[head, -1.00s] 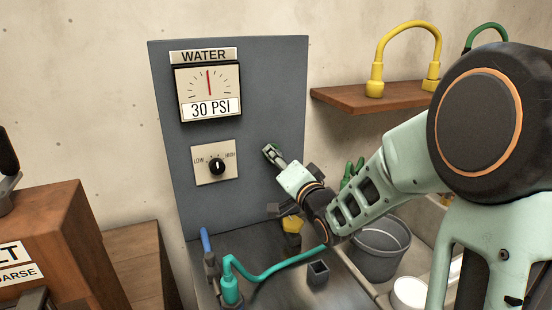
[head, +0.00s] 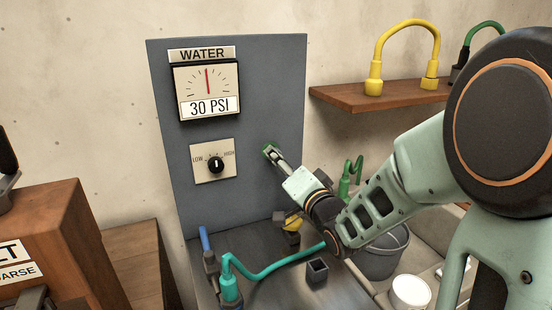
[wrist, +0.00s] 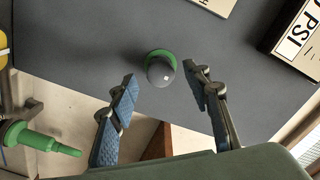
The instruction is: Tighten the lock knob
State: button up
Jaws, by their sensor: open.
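The lock knob (wrist: 158,72) is a dark round knob with a green ring at its base, on the grey panel in the wrist view. My gripper (wrist: 161,82) is open, with one blue-padded finger on each side of the knob in that picture. A gap shows between each finger and the knob, and I cannot tell if the fingertips reach its depth. In the head view my gripper (head: 274,156) is at the panel's right part. A bit of green shows at its tips; the rest of the knob is hidden there.
The grey panel (head: 262,80) carries a water gauge (head: 207,90) reading 30 PSI and a LOW-HIGH dial (head: 216,164). A teal hose (head: 272,271) and a small dark square holder (head: 317,271) are below. A wooden shelf (head: 345,97) with a yellow hose (head: 375,70) is at right.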

jog(key=v, duration=0.4)
dwell(0.4)
